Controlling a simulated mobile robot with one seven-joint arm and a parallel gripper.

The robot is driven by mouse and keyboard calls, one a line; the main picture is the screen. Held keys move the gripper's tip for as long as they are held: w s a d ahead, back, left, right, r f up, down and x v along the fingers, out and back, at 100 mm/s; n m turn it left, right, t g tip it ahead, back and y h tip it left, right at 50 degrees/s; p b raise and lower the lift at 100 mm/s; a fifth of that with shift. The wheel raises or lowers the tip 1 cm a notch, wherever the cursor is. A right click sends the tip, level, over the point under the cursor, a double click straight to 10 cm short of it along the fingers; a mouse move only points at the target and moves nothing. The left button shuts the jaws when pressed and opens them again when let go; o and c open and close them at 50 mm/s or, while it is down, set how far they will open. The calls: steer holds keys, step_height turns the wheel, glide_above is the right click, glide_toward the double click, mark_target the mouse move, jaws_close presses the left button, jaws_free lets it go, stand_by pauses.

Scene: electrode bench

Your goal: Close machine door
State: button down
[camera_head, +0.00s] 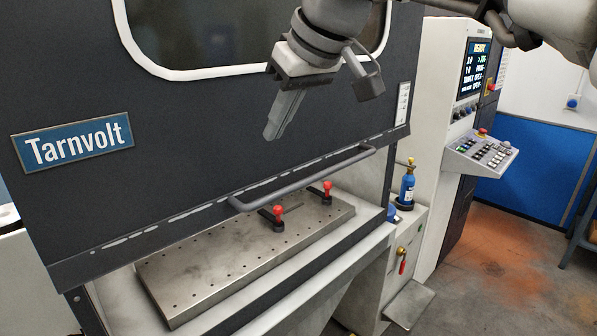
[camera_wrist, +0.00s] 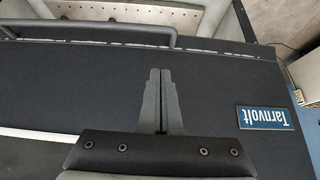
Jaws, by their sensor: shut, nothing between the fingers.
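The machine door (camera_head: 190,115) is a dark panel with a white-rimmed window and a blue Tarnvolt sign (camera_head: 72,143). Its lower edge hangs above the machine's metal bed plate (camera_head: 190,270), leaving a gap there. A grey bar handle (camera_head: 300,180) runs along the door's lower edge. My gripper (camera_head: 272,135) is shut and empty in front of the door, above the handle and apart from it. In the wrist view the gripper (camera_wrist: 160,72) is before the dark door face (camera_wrist: 75,85), with the handle (camera_wrist: 95,30) at upper left and the sign (camera_wrist: 264,117) at right.
Two red-knobbed clamps (camera_head: 278,212) sit on the bed plate beneath the handle. A blue bottle (camera_head: 407,185) stands on a ledge to the right. Farther right is a control panel (camera_head: 480,150) with a lit screen. The floor at lower right looks clear.

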glide_above(259, 205)
step_height(259, 205, down, 8)
steer(key=shift+w+a, duration=0.1)
steer(key=shift+w, duration=0.05)
step_height(259, 205, down, 2)
steer(key=shift+f, duration=0.2)
steer(key=shift+s+d+f, duration=0.15)
steer(key=shift+f, duration=0.25)
steer(key=shift+s+d+f, duration=0.1)
steer(key=shift+d+f, duration=0.05)
steer(key=shift+f, duration=0.2)
steer(key=shift+f+b, duration=0.1)
steer(key=shift+b, duration=0.25)
step_height(259, 205, down, 37)
steer(key=b, duration=2.8)
steer(key=shift+b, duration=0.35)
steer(key=shift+s, duration=0.1)
